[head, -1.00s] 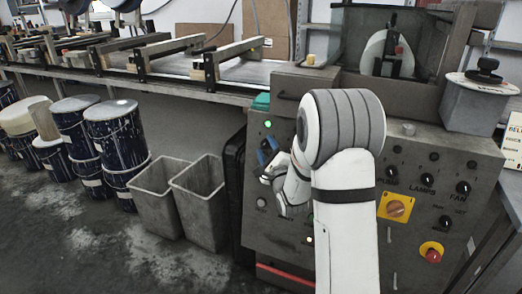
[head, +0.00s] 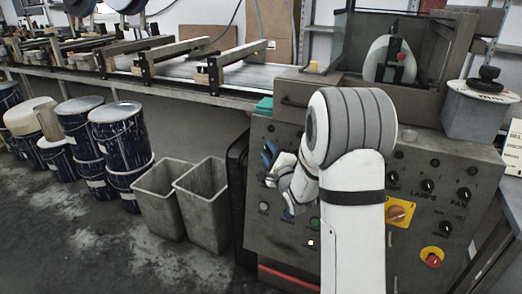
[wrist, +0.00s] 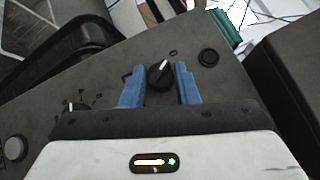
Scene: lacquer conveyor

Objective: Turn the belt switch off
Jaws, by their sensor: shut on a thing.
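The belt switch (wrist: 158,80) is a round black knob with a white pointer line, on the grey control panel (wrist: 100,75). In the wrist view the pointer tilts up and slightly right, toward a small mark that looks like a 0. My gripper (wrist: 160,88) has its two blue fingers on either side of the knob, shut on it. In the head view my gripper (head: 268,155) is at the panel's upper left, and the knob is hidden behind it. A round dark lamp (wrist: 208,57) sits right of the knob in the wrist view.
The panel also carries an orange rotary switch (head: 399,212), a red emergency button (head: 432,256) and several black knobs. Two grey bins (head: 203,200) stand left of the panel. A conveyor (head: 180,72) runs along the back left, with paint drums (head: 120,130) below.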

